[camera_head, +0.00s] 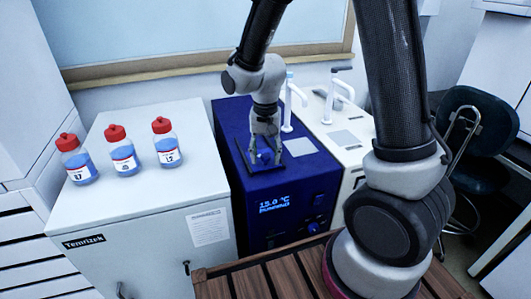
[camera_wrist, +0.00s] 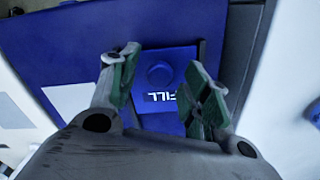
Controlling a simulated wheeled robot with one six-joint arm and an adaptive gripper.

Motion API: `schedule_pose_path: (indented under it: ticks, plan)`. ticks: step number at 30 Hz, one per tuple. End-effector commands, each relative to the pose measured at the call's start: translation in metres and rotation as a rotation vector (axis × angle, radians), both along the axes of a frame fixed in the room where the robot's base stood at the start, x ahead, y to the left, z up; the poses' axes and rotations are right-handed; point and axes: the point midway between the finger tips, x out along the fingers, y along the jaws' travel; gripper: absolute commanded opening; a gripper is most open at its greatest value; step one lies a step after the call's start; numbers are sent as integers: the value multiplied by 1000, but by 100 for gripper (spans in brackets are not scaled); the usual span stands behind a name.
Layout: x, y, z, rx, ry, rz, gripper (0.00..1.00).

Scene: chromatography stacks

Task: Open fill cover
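The fill cover (camera_wrist: 166,55) is a small blue square plate with a round knob (camera_wrist: 159,74) and a white "FILL" label below it. It lies on the top of a dark blue unit (camera_head: 230,120), whose front display reads 15.0 °C. My gripper (camera_wrist: 163,66) is above the cover, pointing down. Its two green-padded fingers are spread, one on each side of the knob, with visible gaps to it. Nothing is held. In the head view my gripper (camera_head: 264,150) hides part of the cover area, and I cannot tell its height above the knob.
Several things stand close by: a white cabinet (camera_head: 140,200) at left with red-capped bottles (camera_head: 123,158), white taps (camera_head: 290,105) behind, and a white unit (camera_head: 350,150) at right. A slatted wooden table (camera_head: 255,284) is in front. A dark chair (camera_head: 478,130) stands far right.

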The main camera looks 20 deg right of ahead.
Motion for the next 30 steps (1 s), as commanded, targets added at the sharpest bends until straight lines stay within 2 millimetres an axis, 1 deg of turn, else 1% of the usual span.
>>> schedule_pose_path:
  ticks: [1,7,12,14,17,21,24,27,30]
  plan:
    - [0,0,0,0,0,0,37]
    - [0,0,0,0,0,0,0]
    - [1,0,0,0,0,0,0]
    - [6,0,0,1,-1,-1,0]
    - [24,1,0,1,-1,-2,0]
    - [58,0,0,1,-1,-2,0]
    - [78,1,0,1,-1,-1,0]
    - [90,0,0,1,-3,-1,0]
    - [93,0,0,1,-1,0,0]
